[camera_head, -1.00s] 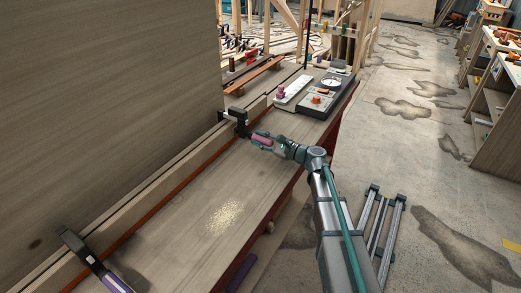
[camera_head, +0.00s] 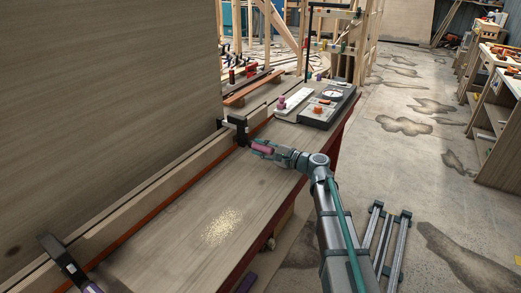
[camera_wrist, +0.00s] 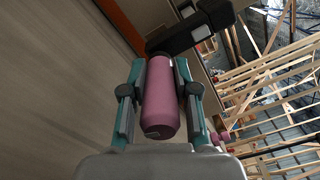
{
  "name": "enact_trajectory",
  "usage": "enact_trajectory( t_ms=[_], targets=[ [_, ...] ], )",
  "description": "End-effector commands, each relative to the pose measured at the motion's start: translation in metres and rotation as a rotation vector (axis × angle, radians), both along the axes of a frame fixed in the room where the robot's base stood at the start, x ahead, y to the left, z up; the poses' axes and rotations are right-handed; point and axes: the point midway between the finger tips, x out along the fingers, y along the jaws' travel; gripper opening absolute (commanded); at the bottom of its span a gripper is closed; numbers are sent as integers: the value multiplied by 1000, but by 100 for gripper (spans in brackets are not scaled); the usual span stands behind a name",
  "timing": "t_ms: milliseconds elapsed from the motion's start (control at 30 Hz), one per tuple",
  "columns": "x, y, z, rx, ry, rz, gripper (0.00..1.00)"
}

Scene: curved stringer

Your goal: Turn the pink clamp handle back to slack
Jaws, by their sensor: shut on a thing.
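The pink clamp handle (camera_head: 263,149) is a rounded cylinder on a black clamp (camera_head: 239,130) fixed over the wooden strip along the bench. In the wrist view the pink handle (camera_wrist: 160,98) lies lengthwise between the fingers, with the black clamp body (camera_wrist: 190,33) beyond its far end. My gripper (camera_head: 265,150) is shut on the handle; its teal fingers also show on both sides of it in the wrist view (camera_wrist: 160,85). The handle's markings are too small to read.
A second clamp with a purple handle (camera_head: 90,286) sits at the lower left. A white strip with a pink knob (camera_head: 293,103) and a grey panel with a dial (camera_head: 328,105) lie farther along the bench. Sawdust (camera_head: 221,227) lies on the bench top (camera_head: 180,240).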

Motion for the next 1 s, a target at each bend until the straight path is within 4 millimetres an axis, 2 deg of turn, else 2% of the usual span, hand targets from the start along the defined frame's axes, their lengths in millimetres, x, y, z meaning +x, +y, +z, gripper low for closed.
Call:
enact_trajectory(
  t_ms=[167,200,333,733,867,1000],
  targets=[
    [0,0,0,0,1,1,0],
    [0,0,0,0,1,1,33],
    [0,0,0,0,1,1,54],
    [-2,-4,0,1,2,0,55],
    [-9,-17,0,1,2,-2,55],
    [-21,-39,0,1,2,-4,55]
  ],
)
